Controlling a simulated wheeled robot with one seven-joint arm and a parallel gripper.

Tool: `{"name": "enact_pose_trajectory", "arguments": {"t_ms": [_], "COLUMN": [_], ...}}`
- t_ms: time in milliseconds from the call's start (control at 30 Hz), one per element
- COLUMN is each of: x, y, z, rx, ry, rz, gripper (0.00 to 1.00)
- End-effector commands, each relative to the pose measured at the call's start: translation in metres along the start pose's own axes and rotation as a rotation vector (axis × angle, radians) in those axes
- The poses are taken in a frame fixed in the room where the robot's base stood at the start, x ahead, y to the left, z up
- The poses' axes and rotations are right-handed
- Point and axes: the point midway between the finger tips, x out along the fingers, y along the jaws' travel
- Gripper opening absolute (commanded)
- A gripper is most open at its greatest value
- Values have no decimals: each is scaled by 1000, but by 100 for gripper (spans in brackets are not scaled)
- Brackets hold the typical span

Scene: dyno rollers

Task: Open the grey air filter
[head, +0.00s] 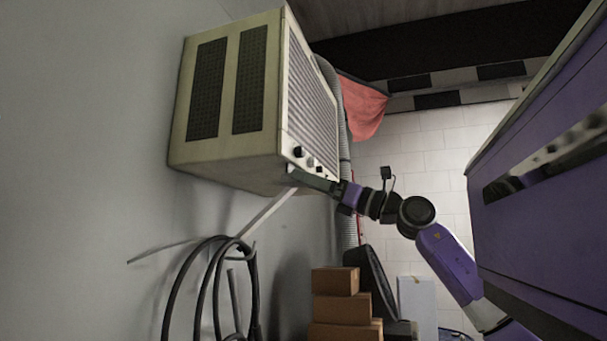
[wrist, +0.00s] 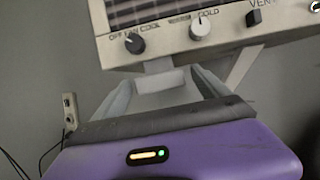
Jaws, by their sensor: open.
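A beige, box-shaped air unit (head: 235,100) is mounted on the grey wall, with dark vents on its side. Its ribbed grey front grille (head: 312,90), which looks like the air filter, faces right in the head view. Knobs line the panel below, and a dark knob (wrist: 134,43) shows in the wrist view. My gripper (head: 292,172) is at the unit's lower front edge, just under the knobs. In the wrist view my gripper (wrist: 165,80) has its fingers spread below the panel. A pale block shows between them; I cannot tell whether it belongs to the unit. The grille's edge is mostly out of the wrist view.
A pale bracket (head: 266,214) runs beneath the unit to the wall. Black hoses (head: 207,290) hang below it. A grey corrugated duct (head: 344,150) and a red cloth (head: 362,107) are behind. Stacked cardboard boxes (head: 343,305) stand at the bottom. A purple cabinet-like body fills the right side.

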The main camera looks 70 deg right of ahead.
Motion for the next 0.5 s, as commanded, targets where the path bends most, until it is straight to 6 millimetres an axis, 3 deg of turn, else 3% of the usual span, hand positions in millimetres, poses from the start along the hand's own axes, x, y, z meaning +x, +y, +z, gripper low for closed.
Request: {"name": "enact_pose_trajectory", "arguments": {"t_ms": [200,500], "x": [19,21], "y": [0,0], "z": [0,0], "rx": [1,1], "ry": [0,-1], "rz": [1,0], "gripper": [85,85]}}
